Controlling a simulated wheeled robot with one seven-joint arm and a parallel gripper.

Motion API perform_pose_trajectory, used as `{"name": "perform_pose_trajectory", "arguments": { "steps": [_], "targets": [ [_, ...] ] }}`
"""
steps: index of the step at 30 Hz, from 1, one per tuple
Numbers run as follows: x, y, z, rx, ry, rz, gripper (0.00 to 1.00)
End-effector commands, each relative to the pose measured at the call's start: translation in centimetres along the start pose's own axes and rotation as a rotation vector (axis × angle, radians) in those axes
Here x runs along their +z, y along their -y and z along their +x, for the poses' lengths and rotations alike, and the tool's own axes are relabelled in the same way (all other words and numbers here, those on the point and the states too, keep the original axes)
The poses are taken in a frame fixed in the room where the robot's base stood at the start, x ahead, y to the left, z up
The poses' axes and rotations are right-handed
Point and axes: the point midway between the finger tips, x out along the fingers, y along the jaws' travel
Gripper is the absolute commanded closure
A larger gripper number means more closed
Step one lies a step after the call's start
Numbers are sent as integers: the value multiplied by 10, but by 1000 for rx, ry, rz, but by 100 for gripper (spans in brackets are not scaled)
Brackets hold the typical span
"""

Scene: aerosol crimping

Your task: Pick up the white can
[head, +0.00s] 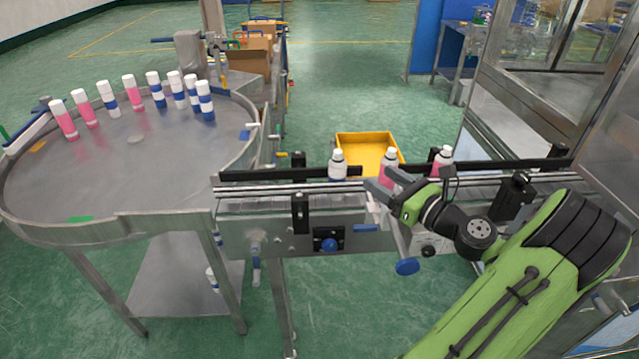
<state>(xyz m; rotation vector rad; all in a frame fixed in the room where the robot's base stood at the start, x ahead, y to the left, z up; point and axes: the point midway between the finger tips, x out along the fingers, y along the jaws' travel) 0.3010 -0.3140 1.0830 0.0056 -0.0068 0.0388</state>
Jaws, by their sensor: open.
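A white can (337,168) with a dark collar under its cap stands upright on the conveyor (275,203), left of two pink cans. My gripper (366,182) reaches in from the right over the conveyor. Its jaws are open, with the fingers pointing left toward the white can. A small gap seems to lie between the fingertips and the can. The nearer pink can (387,173) stands behind my gripper and is partly hidden by it.
Guide rails (270,174) run along the conveyor. A yellow bin (368,147) sits behind it. A round steel table (120,175) at left carries several pink and blue-and-white cans. A metal-framed machine (530,110) stands at right.

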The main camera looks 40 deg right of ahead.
Motion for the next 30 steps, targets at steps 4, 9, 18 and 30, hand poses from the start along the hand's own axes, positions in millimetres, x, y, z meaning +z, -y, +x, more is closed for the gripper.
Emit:
{"name": "perform_pose_trajectory", "arguments": {
  "steps": [4,9,18,30],
  "targets": [
    [-1,-3,40,10,-1,-5,40],
    [-2,-3,78,9,-2,-6,40],
    [-3,-7,123,10,-3,-9,40],
    [-1,-6,141,5,-5,-5,47]
  ]
}}
